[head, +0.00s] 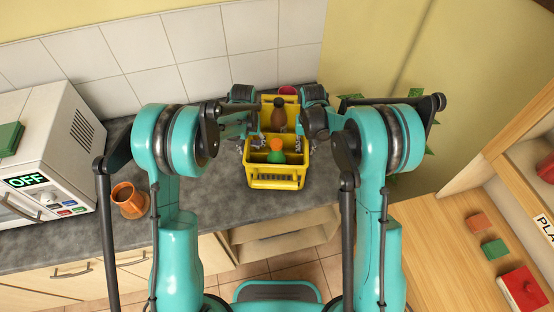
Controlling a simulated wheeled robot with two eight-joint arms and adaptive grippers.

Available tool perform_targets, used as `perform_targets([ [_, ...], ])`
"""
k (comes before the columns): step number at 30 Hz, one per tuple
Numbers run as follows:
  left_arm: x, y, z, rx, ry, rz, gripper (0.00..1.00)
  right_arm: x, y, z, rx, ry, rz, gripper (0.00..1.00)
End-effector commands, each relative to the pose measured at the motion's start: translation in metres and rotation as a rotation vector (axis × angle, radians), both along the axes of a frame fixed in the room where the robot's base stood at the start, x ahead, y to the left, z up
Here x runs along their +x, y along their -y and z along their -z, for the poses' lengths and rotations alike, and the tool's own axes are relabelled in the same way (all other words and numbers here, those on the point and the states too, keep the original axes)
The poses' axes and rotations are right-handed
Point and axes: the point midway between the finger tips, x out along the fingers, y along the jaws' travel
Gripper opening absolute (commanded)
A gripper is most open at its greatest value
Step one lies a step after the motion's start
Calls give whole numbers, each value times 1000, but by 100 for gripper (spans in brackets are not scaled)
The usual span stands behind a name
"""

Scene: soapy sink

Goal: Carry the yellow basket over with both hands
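The yellow basket (275,183) stands on the dark grey counter, in the middle of the head view. In it are a dark brown bottle (279,115) and a green bottle with an orange cap (276,152). My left gripper (240,143) is at the left side of the basket, close to its rim. My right gripper (299,143) is at the right side, also close to the rim. Both grippers are small and partly hidden by my arms, so I cannot tell if their fingers are closed on the basket.
An orange-brown cup (129,201) and a white microwave (48,160) with a green item on top stand left on the counter (200,232). A red round thing (288,90) is behind the basket. A wooden shelf unit (447,240) with coloured blocks is at the right.

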Motion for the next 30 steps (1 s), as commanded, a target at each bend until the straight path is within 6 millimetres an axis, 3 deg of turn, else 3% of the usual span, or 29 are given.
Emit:
perform_targets([
  [5, 0, 1, -10, 0, 0, 1, 45, 0, -1, 0, 1, 1, -1, 26],
  [15, -1, 0, -80, 0, 0, 0, 45, 0, -2, 0, 2, 1, -1, 26],
  [21, 0, 0, -110, 1, 0, -1, 45, 0, -2, 0, 3, 1, -1, 26],
  [26, 0, 0, -120, 1, 0, -1, 45, 0, -2, -4, 3, 1, -1, 26],
  [30, 0, 0, -120, 1, 0, -1, 45, 0, -2, -23, 3, 1, -1, 26],
])
